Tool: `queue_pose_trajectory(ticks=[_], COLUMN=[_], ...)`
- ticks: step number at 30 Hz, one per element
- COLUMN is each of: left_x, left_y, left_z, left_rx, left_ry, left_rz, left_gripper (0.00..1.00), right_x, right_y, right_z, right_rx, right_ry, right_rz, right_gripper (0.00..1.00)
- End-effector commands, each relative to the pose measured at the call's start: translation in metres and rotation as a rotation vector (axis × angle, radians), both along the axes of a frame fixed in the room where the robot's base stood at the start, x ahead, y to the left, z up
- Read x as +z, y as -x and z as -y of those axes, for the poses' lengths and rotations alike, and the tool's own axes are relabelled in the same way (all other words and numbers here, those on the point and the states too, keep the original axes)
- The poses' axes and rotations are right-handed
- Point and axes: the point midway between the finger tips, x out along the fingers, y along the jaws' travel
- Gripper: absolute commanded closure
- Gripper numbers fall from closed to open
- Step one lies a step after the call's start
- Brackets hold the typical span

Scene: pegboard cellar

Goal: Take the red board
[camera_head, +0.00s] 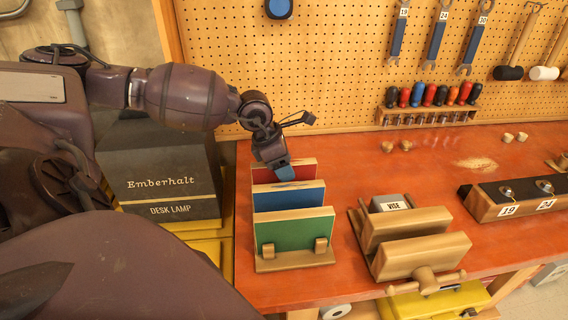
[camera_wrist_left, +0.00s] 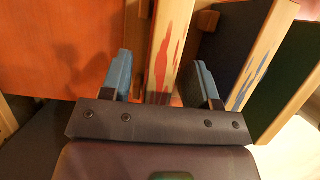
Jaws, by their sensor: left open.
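The red board (camera_head: 303,172) stands upright at the back of a wooden rack (camera_head: 294,262), behind the blue board (camera_head: 289,198) and the green board (camera_head: 293,234). My left gripper (camera_head: 285,172) is over the red board's top edge and hides part of it. In the left wrist view, the gripper (camera_wrist_left: 161,64) is open, with one blue fingertip on each side of the red board's paint-streaked edge (camera_wrist_left: 172,42). I cannot tell whether either finger touches it. The blue board (camera_wrist_left: 258,50) lies just beyond the right finger. My right gripper is not in view.
A wooden vise (camera_head: 415,255) stands right of the rack on the red-orange bench (camera_head: 340,170). A dark desk lamp box (camera_head: 160,175) is to the left. A pegboard (camera_head: 320,70) with hanging tools and a screwdriver rack is behind. Bench space behind the vise is mostly clear.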

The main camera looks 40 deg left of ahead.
Motion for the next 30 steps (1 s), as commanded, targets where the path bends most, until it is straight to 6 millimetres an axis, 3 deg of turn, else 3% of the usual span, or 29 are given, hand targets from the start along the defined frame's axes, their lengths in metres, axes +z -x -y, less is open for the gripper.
queue_pose_trajectory(ticks=[12, 24, 30], left_x=[-0.0040, -0.0048, -0.0048], left_y=[0.0000, 0.0001, 0.0001], left_z=[0.0001, 0.0002, 0.0000], left_rx=[0.000, 0.000, 0.000], left_ry=[0.000, 0.000, 0.000], left_rz=[0.000, 0.000, 0.000], left_gripper=[0.45, 0.45, 0.75], right_x=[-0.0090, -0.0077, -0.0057], right_y=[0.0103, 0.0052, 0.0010], right_z=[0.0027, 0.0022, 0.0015], right_rx=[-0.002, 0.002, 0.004], right_ry=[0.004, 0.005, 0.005], right_rz=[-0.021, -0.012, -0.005], right_gripper=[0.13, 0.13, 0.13])
